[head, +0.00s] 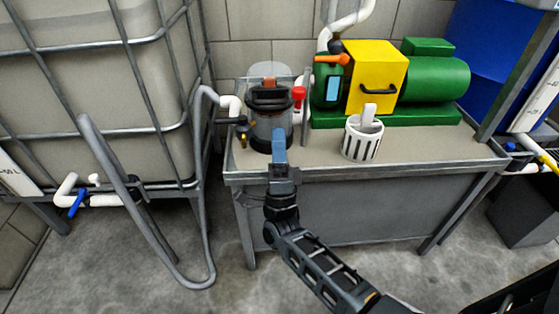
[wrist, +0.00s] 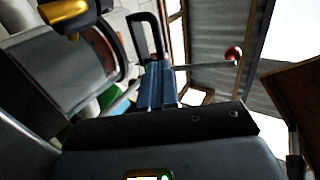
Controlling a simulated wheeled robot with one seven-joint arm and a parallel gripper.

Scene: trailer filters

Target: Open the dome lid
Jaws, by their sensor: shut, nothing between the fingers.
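In the wrist view the fingers (wrist: 155,75) point towards a black loop handle (wrist: 147,30); contact is unclear. The canister (wrist: 60,70) lies at left there.
A red knob (head: 299,92) stands right of the housing. A white slotted basket (head: 362,138) and a green and yellow pump (head: 375,80) share the metal bench (head: 420,158). A caged tank (head: 100,100) and bent rail (head: 130,195) are at left. The bench front is partly clear.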

